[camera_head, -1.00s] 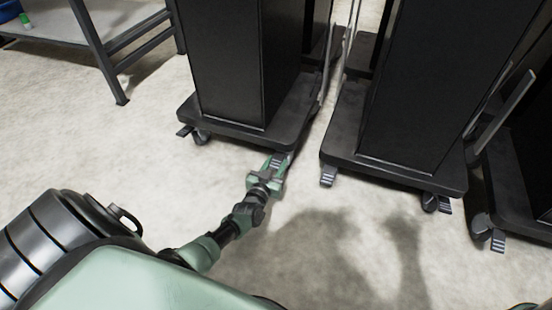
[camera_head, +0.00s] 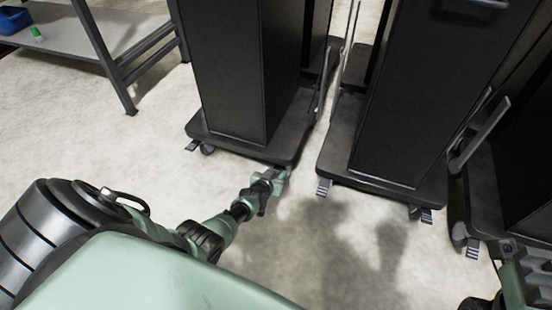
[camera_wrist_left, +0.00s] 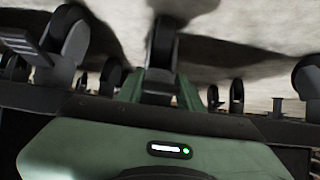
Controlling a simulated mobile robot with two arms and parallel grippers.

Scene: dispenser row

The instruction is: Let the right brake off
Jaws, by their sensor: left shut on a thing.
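The left dispenser is a tall black cabinet (camera_head: 232,75) on a dark wheeled base (camera_head: 236,147). My left gripper (camera_head: 276,177) is at the front right corner of that base, low by the floor. It is shut on the right brake pedal, which the gripper mostly hides in the head view. In the left wrist view a grey piece, seemingly this pedal (camera_wrist_left: 157,85), lies between the fingers, with a dark castor wheel (camera_wrist_left: 163,45) just behind it. The left brake pedal (camera_head: 192,145) sticks out at the base's other front corner. My right gripper cannot be made out.
A second black dispenser (camera_head: 415,95) stands close on the right, with pedals (camera_head: 323,187) at its front. A third base (camera_head: 500,195) is further right. A grey shelf table (camera_head: 85,40) stands at the back left. The floor (camera_head: 120,155) in front is clear.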

